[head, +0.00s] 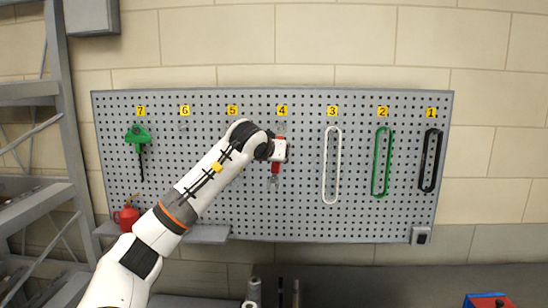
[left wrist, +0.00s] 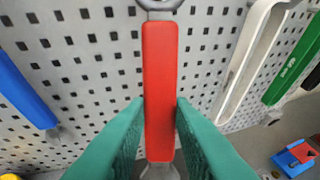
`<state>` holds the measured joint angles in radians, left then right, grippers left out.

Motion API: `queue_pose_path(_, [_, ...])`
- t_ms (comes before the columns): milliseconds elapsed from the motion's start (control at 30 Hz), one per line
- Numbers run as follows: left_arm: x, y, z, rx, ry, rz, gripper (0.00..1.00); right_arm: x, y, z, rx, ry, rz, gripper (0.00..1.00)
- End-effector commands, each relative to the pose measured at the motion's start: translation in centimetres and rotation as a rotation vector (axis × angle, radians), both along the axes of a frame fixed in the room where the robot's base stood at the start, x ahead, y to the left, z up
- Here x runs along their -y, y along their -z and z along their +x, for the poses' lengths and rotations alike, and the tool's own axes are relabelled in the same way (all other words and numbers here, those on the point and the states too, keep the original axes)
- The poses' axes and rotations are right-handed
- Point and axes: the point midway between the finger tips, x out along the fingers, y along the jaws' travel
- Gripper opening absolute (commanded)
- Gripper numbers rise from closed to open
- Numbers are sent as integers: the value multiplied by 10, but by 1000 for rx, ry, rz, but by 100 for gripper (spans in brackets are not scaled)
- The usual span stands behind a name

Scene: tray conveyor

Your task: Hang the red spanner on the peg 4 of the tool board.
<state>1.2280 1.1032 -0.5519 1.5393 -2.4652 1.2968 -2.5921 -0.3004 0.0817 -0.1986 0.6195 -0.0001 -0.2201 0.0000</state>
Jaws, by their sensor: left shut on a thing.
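The red spanner (head: 275,168) is upright in front of the tool board (head: 300,221), below the yellow label 4 (head: 282,110). My left gripper (head: 279,152) is shut on its red handle, with part of the handle and the lower metal end showing below. In the left wrist view the spanner (left wrist: 160,75) stands between the teal fingers of my left gripper (left wrist: 160,110), its metal ring end at the top edge. Peg 4 is not clearly visible, and I cannot tell whether the ring is around it. My right gripper is not in view.
A white loop (head: 326,165), a green loop (head: 375,175) and a black loop (head: 423,175) hang to the right. A green tool (head: 138,134) hangs under 7. A blue-handled tool (left wrist: 25,85) is left of the spanner. A small shelf (head: 208,234) holds a red oil can (head: 127,216).

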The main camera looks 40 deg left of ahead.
Motion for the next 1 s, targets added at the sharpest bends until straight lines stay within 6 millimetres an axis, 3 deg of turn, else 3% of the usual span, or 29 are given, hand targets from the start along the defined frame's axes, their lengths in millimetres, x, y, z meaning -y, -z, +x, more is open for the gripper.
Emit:
queue_pose_path(500, [-18,4,21,2,-1,1,0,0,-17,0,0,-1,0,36])
queue_pose_path(1000, [-19,10,23,2,0,1,0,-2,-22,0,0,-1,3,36])
